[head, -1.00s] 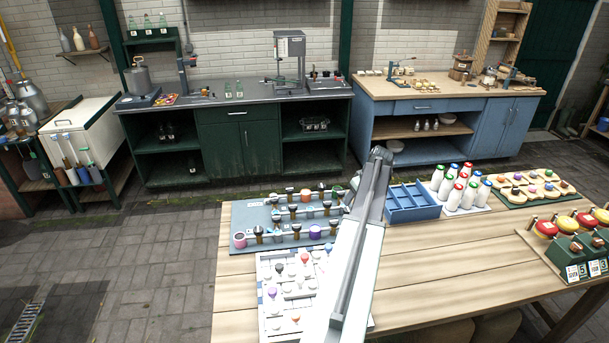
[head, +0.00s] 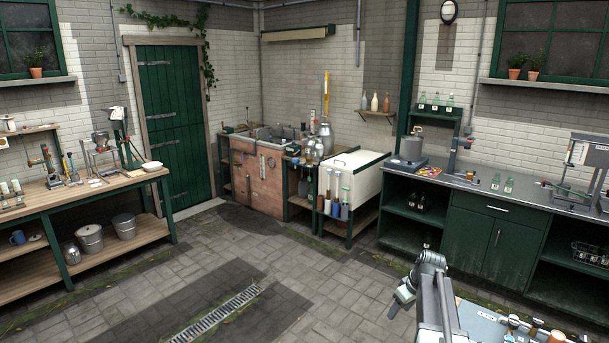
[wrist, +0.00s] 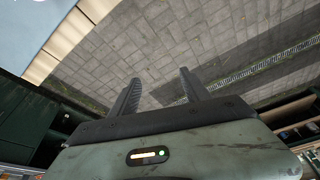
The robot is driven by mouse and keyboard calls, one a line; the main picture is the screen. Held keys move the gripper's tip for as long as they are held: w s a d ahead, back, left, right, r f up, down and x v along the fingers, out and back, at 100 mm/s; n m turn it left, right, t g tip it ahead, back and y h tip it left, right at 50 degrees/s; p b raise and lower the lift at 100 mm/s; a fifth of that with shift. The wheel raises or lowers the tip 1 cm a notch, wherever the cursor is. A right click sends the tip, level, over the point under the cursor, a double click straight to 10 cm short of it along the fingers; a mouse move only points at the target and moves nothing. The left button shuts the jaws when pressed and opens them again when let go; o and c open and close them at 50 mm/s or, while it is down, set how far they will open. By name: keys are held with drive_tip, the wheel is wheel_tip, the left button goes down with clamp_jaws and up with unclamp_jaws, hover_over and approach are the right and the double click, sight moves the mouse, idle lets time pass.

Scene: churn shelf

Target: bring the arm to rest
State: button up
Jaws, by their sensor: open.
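My arm rises at the lower right of the head view, with my gripper (head: 402,300) out over the paved floor, just left of the wooden table's corner. In the wrist view my gripper (wrist: 160,92) shows two dark fingers standing apart. Nothing is between them but a view of the paving, so it is open and empty.
The corner of the wooden table (wrist: 42,68) shows at the upper left of the wrist view. A floor drain (head: 215,315) runs through open paving. A dark green cabinet (head: 470,240) and a white chest (head: 352,172) stand behind. A workbench (head: 90,195) stands at the left.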

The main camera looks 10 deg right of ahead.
drive_tip(key=a+n+g, duration=0.1)
drive_tip(key=a, duration=1.5)
drive_tip(key=s+a+f+g, duration=0.1)
drive_tip(key=s+a, duration=0.3)
drive_tip(key=a, duration=0.3)
drive_tip(key=s+a+f, duration=0.1)
drive_tip(key=s+a, duration=0.3)
drive_tip(key=a, duration=0.4)
drive_tip(key=s+m, duration=0.1)
drive_tip(key=s+d+m+g, duration=0.1)
drive_tip(key=s+m, duration=0.1)
drive_tip(key=s+m+h, duration=0.1)
drive_tip(key=s, duration=0.1)
drive_tip(key=shift+s+d+r+m, duration=0.15)
drive_tip(key=shift+s+d+m, duration=0.05)
drive_tip(key=shift+s+m, duration=0.1)
drive_tip(key=shift+c, duration=0.3)
